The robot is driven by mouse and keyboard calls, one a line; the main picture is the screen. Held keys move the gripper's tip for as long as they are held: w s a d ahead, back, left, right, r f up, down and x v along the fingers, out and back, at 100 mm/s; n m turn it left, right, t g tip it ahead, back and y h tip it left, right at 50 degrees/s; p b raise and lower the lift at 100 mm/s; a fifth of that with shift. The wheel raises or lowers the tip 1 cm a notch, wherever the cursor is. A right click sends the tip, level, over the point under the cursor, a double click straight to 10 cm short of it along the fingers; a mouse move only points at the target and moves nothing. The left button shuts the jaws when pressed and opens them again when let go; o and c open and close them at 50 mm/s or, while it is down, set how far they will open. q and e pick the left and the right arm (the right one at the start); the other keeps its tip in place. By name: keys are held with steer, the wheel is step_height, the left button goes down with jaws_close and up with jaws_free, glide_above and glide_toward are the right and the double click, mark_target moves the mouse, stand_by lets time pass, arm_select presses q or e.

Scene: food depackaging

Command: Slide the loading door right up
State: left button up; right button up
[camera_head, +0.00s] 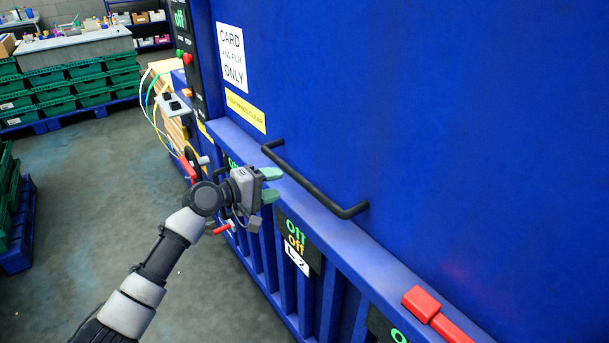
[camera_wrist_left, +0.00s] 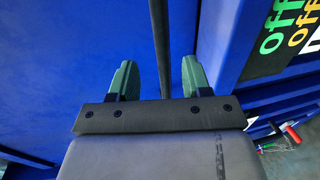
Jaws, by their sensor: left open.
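The blue loading door (camera_head: 430,120) fills the upper right of the head view. It carries a "CARD AND FILM ONLY" sign (camera_head: 232,57) and a long black bar handle (camera_head: 313,189) along its lower part. My left gripper (camera_head: 276,184) is open and empty, its green fingers pointing toward the handle. In the left wrist view the black handle bar (camera_wrist_left: 159,30) runs lengthwise in line with the gap between the two open fingers (camera_wrist_left: 158,75). I cannot tell whether the bar is between the fingertips or just beyond them. My right gripper is out of view.
Below the door is a ribbed blue machine front with on/off panels (camera_head: 296,242) and a red part (camera_head: 421,304) at lower right. Cables (camera_head: 160,120) hang by a control column. Stacked green crates (camera_head: 75,88) stand back left. The grey floor (camera_head: 90,190) between is clear.

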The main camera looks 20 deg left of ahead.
mark_target(295, 179)
arm_select(q)
steer(key=p+x, duration=0.1)
steer(key=x, duration=0.8)
steer(key=shift+w+a+f, duration=0.1)
steer(key=shift+w+d+f, duration=0.15)
steer(key=shift+w+d, duration=0.05)
steer(key=shift+w, duration=0.1)
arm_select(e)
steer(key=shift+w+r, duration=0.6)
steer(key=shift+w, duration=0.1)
arm_select(q)
jaws_close()
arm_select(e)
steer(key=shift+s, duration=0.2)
